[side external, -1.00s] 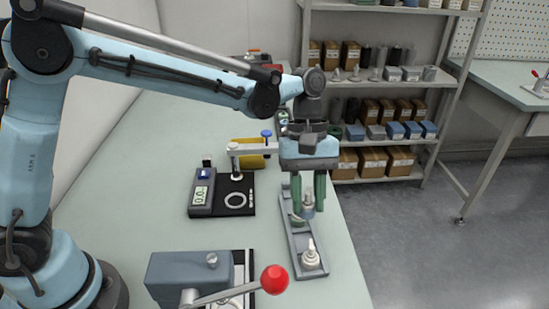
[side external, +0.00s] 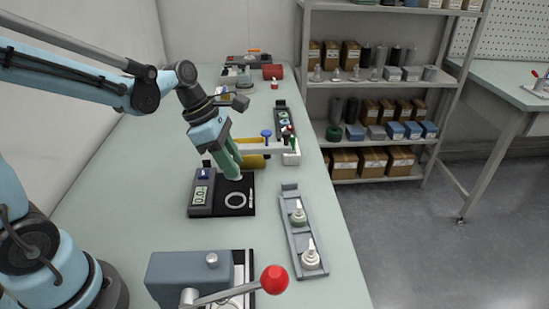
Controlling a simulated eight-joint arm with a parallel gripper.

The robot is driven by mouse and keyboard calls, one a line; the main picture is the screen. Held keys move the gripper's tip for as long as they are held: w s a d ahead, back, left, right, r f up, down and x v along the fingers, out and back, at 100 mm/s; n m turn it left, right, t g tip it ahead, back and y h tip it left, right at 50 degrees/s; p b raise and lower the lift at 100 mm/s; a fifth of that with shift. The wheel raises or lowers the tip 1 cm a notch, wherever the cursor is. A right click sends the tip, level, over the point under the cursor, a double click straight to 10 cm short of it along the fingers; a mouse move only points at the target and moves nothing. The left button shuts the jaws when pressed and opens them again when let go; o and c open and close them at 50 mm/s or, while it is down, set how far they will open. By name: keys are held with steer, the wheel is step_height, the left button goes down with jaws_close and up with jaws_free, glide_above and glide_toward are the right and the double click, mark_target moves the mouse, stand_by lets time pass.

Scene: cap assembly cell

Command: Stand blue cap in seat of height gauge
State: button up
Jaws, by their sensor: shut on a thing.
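The height gauge (side external: 201,198) stands on the bench, with a lit readout and a black base carrying a pale ring (side external: 236,200). My gripper (side external: 235,172) is tilted, its green fingers closed together just above the back edge of that base. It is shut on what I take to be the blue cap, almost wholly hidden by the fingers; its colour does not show. A pale piece shows at the fingertips, and I cannot tell whether it belongs to the cap or to something behind. Whether the held thing touches the gauge is also unclear.
A grey tray (side external: 291,234) holds a greenish-white part (side external: 299,213) and a white nozzle-like part (side external: 311,256). A white arm with a blue knob (side external: 267,135) and a yellow cylinder (side external: 252,162) stand behind my gripper. A red-knobbed lever (side external: 274,279) is in front.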

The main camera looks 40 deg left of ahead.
steer(key=shift+f, duration=3.05)
steer(key=shift+f, duration=0.3)
steer(key=shift+f, duration=0.3)
steer(key=shift+f, duration=0.1)
steer(key=o, duration=0.8)
steer(key=shift+r, duration=3.55)
